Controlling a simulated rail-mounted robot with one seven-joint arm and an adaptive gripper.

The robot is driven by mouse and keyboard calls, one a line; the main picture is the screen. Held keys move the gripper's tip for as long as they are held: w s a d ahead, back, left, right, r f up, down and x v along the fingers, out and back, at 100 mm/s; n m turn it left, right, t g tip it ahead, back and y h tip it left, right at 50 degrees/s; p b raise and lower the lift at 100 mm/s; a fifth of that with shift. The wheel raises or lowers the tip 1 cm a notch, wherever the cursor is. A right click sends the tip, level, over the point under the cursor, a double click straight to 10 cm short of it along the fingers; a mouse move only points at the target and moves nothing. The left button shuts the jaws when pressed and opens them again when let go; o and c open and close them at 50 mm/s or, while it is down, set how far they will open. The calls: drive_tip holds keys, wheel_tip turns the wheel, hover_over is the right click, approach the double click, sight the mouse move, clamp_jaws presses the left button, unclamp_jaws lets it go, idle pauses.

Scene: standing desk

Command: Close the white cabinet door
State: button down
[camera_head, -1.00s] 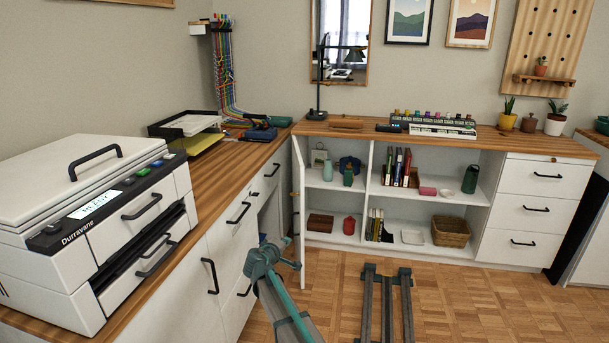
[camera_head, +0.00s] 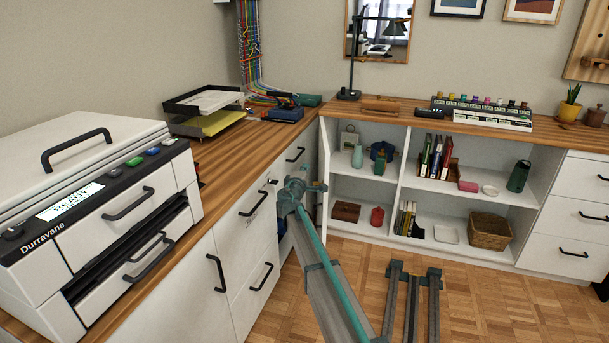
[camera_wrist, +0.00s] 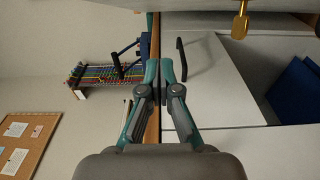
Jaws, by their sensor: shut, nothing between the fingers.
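The white cabinet door (camera_head: 323,172) stands open at the left end of the low white cabinet (camera_head: 413,142), seen nearly edge-on in the head view. It sticks out into the room, leaving the shelves in view. My gripper (camera_head: 318,187) shows small at the end of my arm, overlapping the door's edge in the picture; I cannot tell whether it touches. In the wrist view my gripper (camera_wrist: 165,78) is shut with its fingertips together and nothing between them. White drawer fronts with a dark handle (camera_wrist: 181,60) lie beyond it there.
A wooden counter (camera_head: 222,143) with a printer (camera_head: 95,205) runs along the left, above drawers with black handles (camera_head: 262,277). Shelves hold books (camera_head: 437,158), a basket (camera_head: 489,231) and small containers. A gold fitting (camera_wrist: 240,22) shows in the wrist view. Parquet floor (camera_head: 480,290) is open.

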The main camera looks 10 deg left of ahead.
drive_tip(key=w+d, duration=0.2)
drive_tip(key=w, duration=0.1)
drive_tip(key=w+d+b, duration=0.1)
drive_tip(key=w, duration=0.1)
drive_tip(key=shift+w, duration=0.25)
drive_tip(key=shift+w+d, duration=0.15)
drive_tip(key=shift+d, duration=0.55)
drive_tip(key=shift+d, duration=0.15)
